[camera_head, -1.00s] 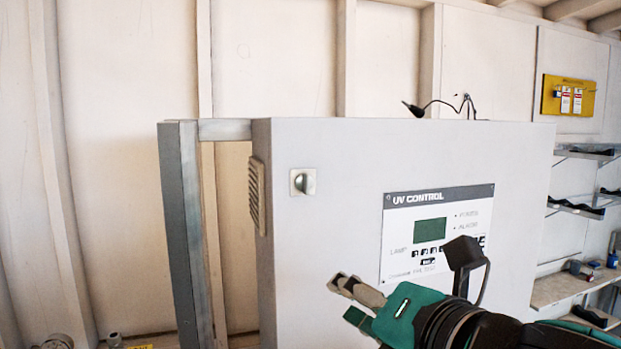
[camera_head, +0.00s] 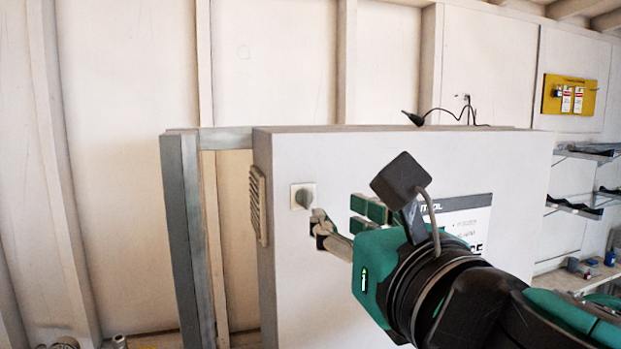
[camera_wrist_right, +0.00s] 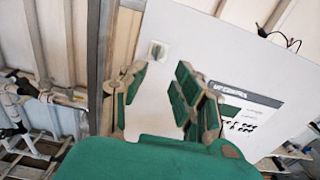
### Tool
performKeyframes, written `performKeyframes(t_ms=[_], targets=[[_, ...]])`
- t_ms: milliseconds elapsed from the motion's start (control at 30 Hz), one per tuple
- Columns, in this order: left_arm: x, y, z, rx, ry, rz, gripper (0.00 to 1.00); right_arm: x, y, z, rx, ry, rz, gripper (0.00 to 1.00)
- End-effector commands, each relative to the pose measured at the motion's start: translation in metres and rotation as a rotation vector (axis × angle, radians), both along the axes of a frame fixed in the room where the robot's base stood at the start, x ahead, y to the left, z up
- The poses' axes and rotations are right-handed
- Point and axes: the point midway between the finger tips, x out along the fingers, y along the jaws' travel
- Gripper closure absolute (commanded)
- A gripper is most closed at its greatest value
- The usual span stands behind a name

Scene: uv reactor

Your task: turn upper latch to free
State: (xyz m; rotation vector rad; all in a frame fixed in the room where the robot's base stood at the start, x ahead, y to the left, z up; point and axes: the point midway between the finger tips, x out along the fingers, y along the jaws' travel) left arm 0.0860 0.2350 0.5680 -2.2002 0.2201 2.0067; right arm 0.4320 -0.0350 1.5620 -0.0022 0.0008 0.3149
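The upper latch (camera_head: 303,196) is a small knob on a square pale plate, on the upper left of the grey UV control cabinet door (camera_head: 330,285). It also shows in the right wrist view (camera_wrist_right: 157,50), beyond and between my fingers. My right gripper (camera_head: 335,222) is just right of the latch and slightly below it in the head view. In the right wrist view its two fingers (camera_wrist_right: 155,100) stand wide apart with nothing between them. The knob is not between the fingertips; the exact gap to it is hard to judge. My left gripper is not in view.
The UV control panel (camera_head: 470,225) on the door is partly hidden by my right arm. A vent (camera_head: 257,205) sits on the cabinet's left side, beside a grey post (camera_head: 185,240). A black cable (camera_head: 440,112) lies on top. Shelves (camera_head: 580,208) stand at the right.

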Motion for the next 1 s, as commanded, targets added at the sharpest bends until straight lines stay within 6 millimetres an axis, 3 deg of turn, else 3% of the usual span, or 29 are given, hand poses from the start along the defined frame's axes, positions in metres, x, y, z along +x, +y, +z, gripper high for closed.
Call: performKeyframes(t_ms=[300, 500, 967, 1000], targets=[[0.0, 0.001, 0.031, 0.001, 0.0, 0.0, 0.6, 0.067, 0.021, 0.003, 0.001, 0.007, -0.002, 0.7], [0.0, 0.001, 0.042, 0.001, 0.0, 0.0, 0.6, 0.094, 0.031, 0.002, 0.002, 0.003, 0.0, 0.7], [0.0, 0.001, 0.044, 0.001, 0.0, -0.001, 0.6, 0.106, 0.035, 0.0, 0.002, 0.0, 0.001, 0.7], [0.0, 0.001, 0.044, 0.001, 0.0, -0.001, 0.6, 0.106, 0.035, 0.0, 0.002, 0.0, 0.001, 0.75]])
